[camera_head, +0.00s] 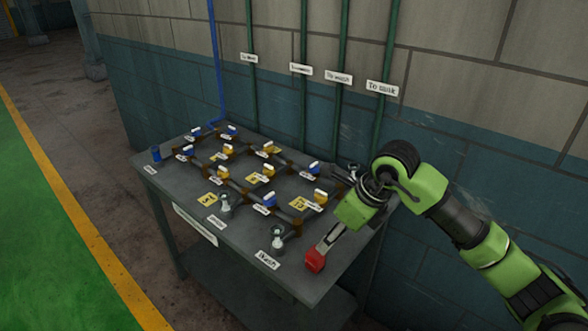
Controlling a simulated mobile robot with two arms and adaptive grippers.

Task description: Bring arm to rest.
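My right arm, green and black, comes in from the right and bends down over the right end of the grey table (185,225). At its end is my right gripper (328,241), a pale grey shape with a red block (315,261) at its tip, low over or touching the table's front right corner. I cannot tell whether the red block is part of the gripper or something in it. The fingers cannot be made out. My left gripper is not in view.
Brown pipes with blue and yellow valves cover the tabletop, with grey taps (277,240) and small white labels (268,260). Green pipes with signs (382,88) run up the wall behind. A green floor (50,230) with a yellow line lies open at left.

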